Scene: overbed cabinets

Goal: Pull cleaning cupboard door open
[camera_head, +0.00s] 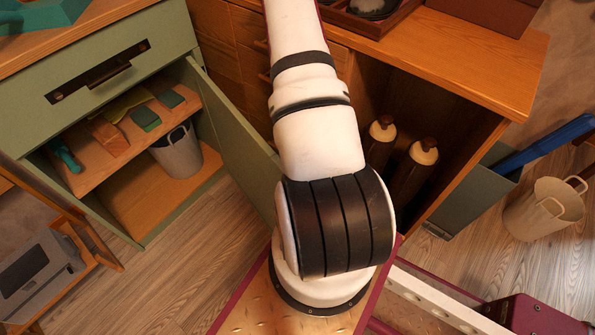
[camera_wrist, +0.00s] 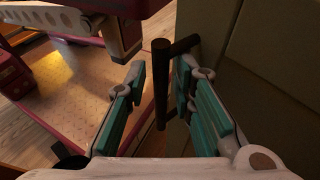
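The green cleaning cupboard (camera_head: 105,85) stands at left in the head view. Its door (camera_head: 235,140) is swung well open, and its inside shows. In the wrist view, the green door face (camera_wrist: 225,40) carries a dark vertical bar handle (camera_wrist: 160,85) on a short stem. My gripper (camera_wrist: 161,70) is open, with teal-padded fingers on either side of the bar. Gaps show between the bar and both fingers. My arm hides the gripper and handle in the head view.
Sponges (camera_head: 145,118) lie on the cupboard shelf, with a grey bucket (camera_head: 178,152) below. A wooden cabinet (camera_head: 465,65) with bottles (camera_head: 415,165) stands right of the door. A beige bucket (camera_head: 545,208) is at far right. Wood floor (camera_head: 185,245) is clear before the cupboard.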

